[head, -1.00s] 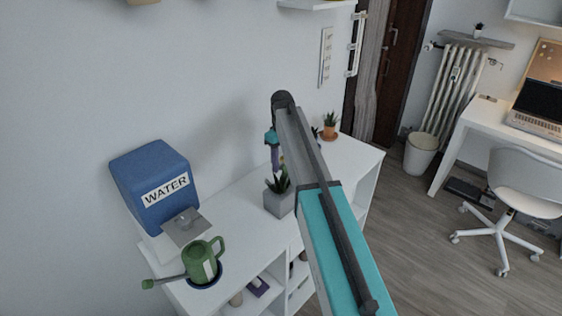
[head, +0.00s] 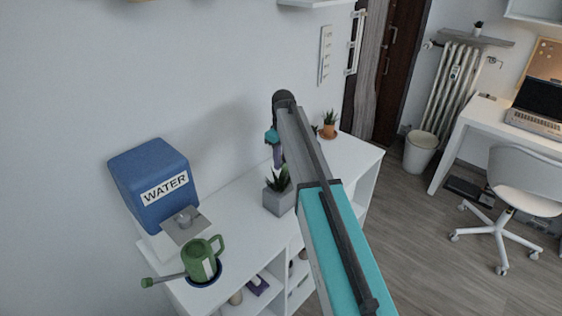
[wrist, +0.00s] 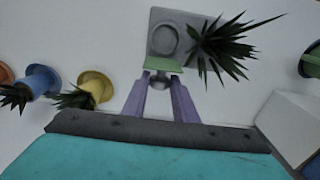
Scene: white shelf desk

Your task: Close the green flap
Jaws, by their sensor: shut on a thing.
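My gripper (wrist: 160,77) points away from the camera in the wrist view, with its two purple fingers close together. A green flap (wrist: 163,64) shows as a short bar at the fingertips, and the fingers are shut on it. Behind it is a grey block (wrist: 165,20) with a round part, and a spiky plant (wrist: 235,45) beside it. In the head view my gripper (head: 277,153) hangs above the grey planter (head: 279,202) on the white shelf desk. The flap cannot be made out there.
On the shelf top (head: 238,205) stand a blue water box (head: 150,170), a green mug (head: 201,262) and an orange-potted plant (head: 329,127). Small pots, blue (wrist: 40,82) and yellow (wrist: 95,86), lie left in the wrist view. The wall runs along the back.

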